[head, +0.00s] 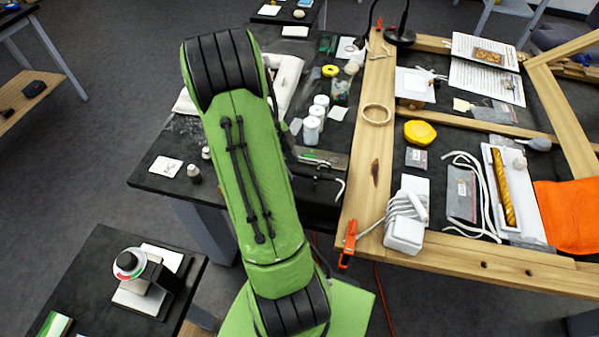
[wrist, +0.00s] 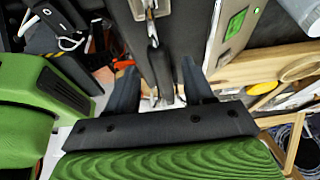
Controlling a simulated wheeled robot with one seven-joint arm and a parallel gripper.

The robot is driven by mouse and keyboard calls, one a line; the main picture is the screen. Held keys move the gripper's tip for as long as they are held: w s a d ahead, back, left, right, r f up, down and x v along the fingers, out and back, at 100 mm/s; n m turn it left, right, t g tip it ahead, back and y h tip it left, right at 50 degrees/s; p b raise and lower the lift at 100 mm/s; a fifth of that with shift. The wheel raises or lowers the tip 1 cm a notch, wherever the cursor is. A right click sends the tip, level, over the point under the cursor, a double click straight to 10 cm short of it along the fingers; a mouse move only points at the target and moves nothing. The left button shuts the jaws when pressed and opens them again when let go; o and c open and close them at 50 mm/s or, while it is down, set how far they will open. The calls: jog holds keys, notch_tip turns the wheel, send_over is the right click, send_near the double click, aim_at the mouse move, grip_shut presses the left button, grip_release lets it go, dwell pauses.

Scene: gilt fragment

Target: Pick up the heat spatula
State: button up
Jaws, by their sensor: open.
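My gripper (wrist: 157,80) shows in the wrist view with its two dark fingers spread apart and nothing clasped between them. A slim dark tool with shiny metal parts (wrist: 152,32), which looks like the heat spatula, lies beyond the fingertips, roughly in line with the gap. In the head view a thin dark tool (head: 319,177) lies at the front edge of the black table, just right of my green arm; it seems to be the same one. My gripper is hidden in the head view. I cannot tell the exact distance from fingers to tool.
A grey unit with a green display (wrist: 236,22) sits beside the tool. White jars (head: 312,128) stand behind it on the black table (head: 150,184). A wooden frame (head: 371,170) with an orange clamp (head: 348,246) borders it on the right. A white device (head: 404,234) lies on the frame.

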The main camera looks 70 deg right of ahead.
jog(key=x, duration=0.3)
jog(key=shift+d, duration=0.15)
jog(key=shift+w+r, duration=0.1)
jog(key=shift+r, duration=0.05)
grip_shut()
jog(key=shift+r, duration=0.1)
